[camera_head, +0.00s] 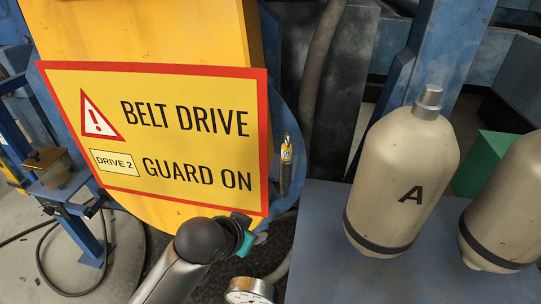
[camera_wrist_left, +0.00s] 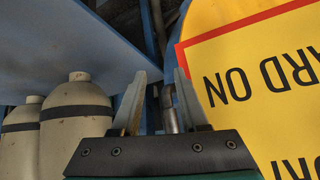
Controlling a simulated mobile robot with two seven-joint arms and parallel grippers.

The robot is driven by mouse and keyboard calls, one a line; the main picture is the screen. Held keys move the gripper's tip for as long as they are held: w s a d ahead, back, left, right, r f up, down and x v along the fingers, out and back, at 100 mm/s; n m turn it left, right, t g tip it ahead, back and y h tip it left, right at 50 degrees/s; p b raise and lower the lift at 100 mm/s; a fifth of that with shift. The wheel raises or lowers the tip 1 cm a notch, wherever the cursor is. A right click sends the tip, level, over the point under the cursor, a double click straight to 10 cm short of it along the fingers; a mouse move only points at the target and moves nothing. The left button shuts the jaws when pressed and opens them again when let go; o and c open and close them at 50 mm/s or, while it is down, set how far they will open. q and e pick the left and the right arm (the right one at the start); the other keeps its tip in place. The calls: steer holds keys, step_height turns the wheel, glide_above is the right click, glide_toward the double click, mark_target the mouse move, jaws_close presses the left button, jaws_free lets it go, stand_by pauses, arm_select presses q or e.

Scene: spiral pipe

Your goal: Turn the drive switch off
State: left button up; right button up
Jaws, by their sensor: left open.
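A yellow sign (camera_head: 170,135) reads "BELT DRIVE", "DRIVE 2" and "GUARD ON", and it hangs on a yellow guard (camera_head: 145,30). A small upright part with a yellow label (camera_head: 286,153) stands just right of the sign; I cannot tell whether it is the drive switch. My left gripper (camera_head: 243,228) is below the sign's lower right corner, its fingers mostly hidden in the head view. In the left wrist view its two fingers (camera_wrist_left: 160,95) are apart. A grey metal rod (camera_wrist_left: 169,110) shows between them in the picture; contact cannot be told.
A cream bottle marked A (camera_head: 405,180) and a second bottle (camera_head: 505,205) stand on a blue surface (camera_head: 325,235) at right. A gauge (camera_head: 249,291) is at the bottom, near my arm. A blue stand (camera_head: 75,195) is at left.

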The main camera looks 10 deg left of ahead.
arm_select(q)
steer(key=w+d+r+m+t+h, duration=0.15)
steer(key=w+r, duration=0.25)
steer(key=r, duration=0.8)
steer(key=w+r+m+t+h, duration=0.1)
steer(key=w+r+m+t, duration=0.2)
steer(key=r, duration=0.9)
steer(key=w+d+r+m+t+h, duration=0.15)
steer(key=w+r, duration=0.35)
steer(key=r, duration=0.6)
steer(key=s+a+r+m+t+p, duration=0.15)
steer(key=s+r, duration=0.25)
steer(key=r, duration=0.6)
steer(key=s+a+r+t, duration=0.2)
steer(key=s+r+t, duration=0.15)
steer(key=r, duration=0.75)
steer(key=s+a+r+m+t+p, duration=0.15)
steer(key=s+r, duration=0.35)
steer(key=r, duration=0.5)
steer(key=p+x, duration=0.5)
steer(key=x, duration=1)
steer(key=shift+w+a+n, duration=0.15)
steer(key=shift+a+n, duration=0.1)
steer(key=shift+n, duration=0.15)
jaws_close()
steer(key=shift+f, duration=0.1)
